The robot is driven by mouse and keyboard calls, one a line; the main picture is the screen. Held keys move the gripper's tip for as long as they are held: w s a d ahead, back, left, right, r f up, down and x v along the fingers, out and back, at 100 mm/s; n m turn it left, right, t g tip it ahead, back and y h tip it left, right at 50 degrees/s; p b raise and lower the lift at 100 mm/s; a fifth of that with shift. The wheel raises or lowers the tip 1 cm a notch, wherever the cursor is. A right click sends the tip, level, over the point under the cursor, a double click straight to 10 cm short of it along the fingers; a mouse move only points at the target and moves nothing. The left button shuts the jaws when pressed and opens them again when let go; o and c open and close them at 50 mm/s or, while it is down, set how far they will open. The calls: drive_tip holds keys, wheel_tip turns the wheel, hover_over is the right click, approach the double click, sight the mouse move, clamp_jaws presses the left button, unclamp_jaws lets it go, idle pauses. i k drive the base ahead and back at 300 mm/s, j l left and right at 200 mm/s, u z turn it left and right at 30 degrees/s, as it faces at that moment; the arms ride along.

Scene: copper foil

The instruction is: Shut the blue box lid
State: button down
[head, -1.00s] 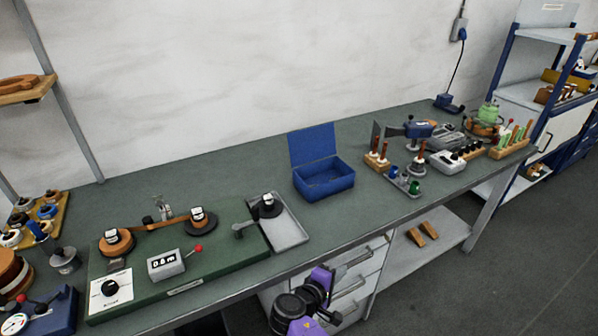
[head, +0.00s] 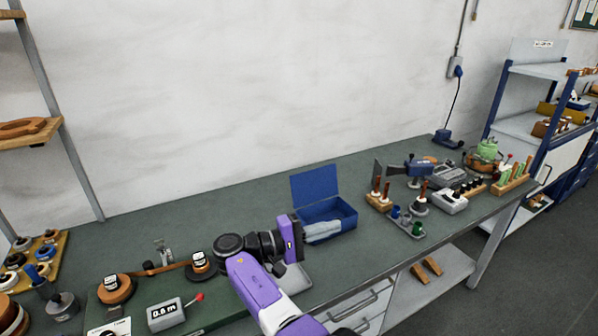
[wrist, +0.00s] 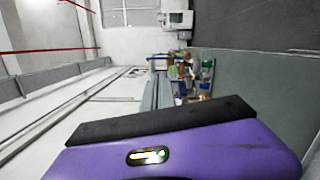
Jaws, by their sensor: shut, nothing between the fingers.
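The blue box stands on the green bench top, with its lid (head: 315,187) raised and leaning slightly back at the rear. The box body (head: 345,213) is open at the top, and its front left is partly hidden by my gripper. My gripper (head: 338,228) reaches in from the left at the front of the box, its grey fingers shut and empty. I cannot tell whether the fingers touch the box front. The wrist view shows my purple gripper housing, but the box does not show there.
A grey tray (head: 297,283) lies partly under my arm. Left are a green board with spools (head: 115,288) and a counter (head: 166,314). Right of the box are a wooden block with rods (head: 379,202) and a small tray of parts (head: 408,225). Bench top behind the box is clear.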

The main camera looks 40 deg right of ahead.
sight(308, 188)
drive_tip(key=i+l, duration=0.2)
drive_tip(key=i, duration=0.25)
drive_tip(key=i+l, duration=0.2)
drive_tip(key=i, duration=0.25)
drive_tip(key=i+l, duration=0.25)
drive_tip(key=i, duration=0.2)
